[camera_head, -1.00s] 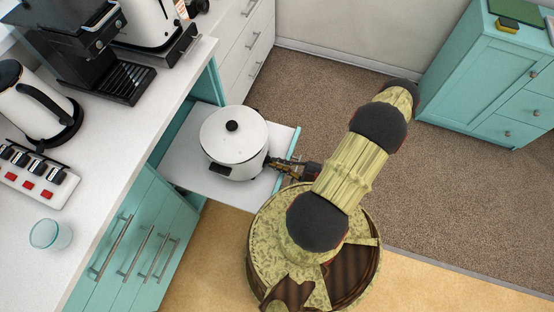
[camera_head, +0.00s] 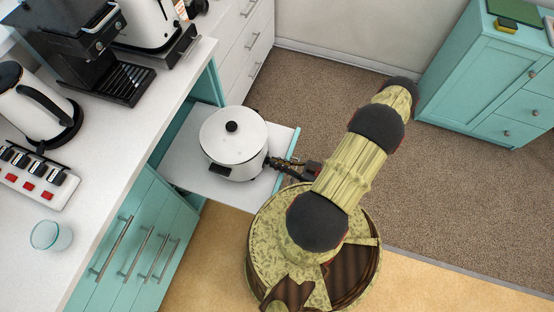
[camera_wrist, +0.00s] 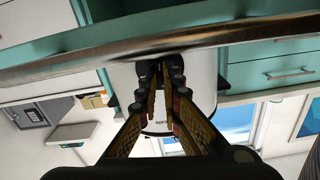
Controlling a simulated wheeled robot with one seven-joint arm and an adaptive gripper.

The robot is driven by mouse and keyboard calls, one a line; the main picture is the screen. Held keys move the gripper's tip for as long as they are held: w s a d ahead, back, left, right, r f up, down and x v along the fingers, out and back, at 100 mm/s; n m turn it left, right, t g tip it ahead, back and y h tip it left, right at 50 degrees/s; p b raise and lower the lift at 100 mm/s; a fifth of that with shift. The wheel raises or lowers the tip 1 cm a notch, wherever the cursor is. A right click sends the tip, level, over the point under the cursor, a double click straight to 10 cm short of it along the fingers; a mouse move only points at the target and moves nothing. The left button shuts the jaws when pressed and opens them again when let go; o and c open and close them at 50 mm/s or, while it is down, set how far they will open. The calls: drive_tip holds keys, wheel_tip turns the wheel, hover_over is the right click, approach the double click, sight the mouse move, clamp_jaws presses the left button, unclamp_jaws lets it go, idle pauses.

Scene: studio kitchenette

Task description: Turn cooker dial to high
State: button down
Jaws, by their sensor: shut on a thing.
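The white cooker (camera_head: 226,150) with a black lid knob stands upright on a pull-out shelf. It has a dark control area low on its side. My gripper (camera_head: 272,161) reaches the cooker's right side from the right, low on its wall. In the wrist view, the fingers of my gripper (camera_wrist: 162,66) are closed together against the pale cooker body (camera_wrist: 205,85). They are shut on the cooker dial, which the fingertips hide. Its setting cannot be read.
The pull-out shelf (camera_head: 188,172) juts from the teal cabinet (camera_head: 137,245), under the white counter (camera_head: 120,140). A kettle (camera_head: 35,105), a coffee machine (camera_head: 88,50) and a glass (camera_head: 50,236) stand on the counter. Open carpet (camera_head: 300,100) lies beyond the shelf.

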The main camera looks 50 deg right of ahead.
drive_tip(key=shift+f+m, duration=0.1)
drive_tip(key=shift+m, duration=0.5)
drive_tip(key=c, duration=2)
unclamp_jaws()
wheel_tip(320, 180, up, 10)
drive_tip(key=shift+r, duration=0.1)
drive_tip(key=shift+o, duration=0.4)
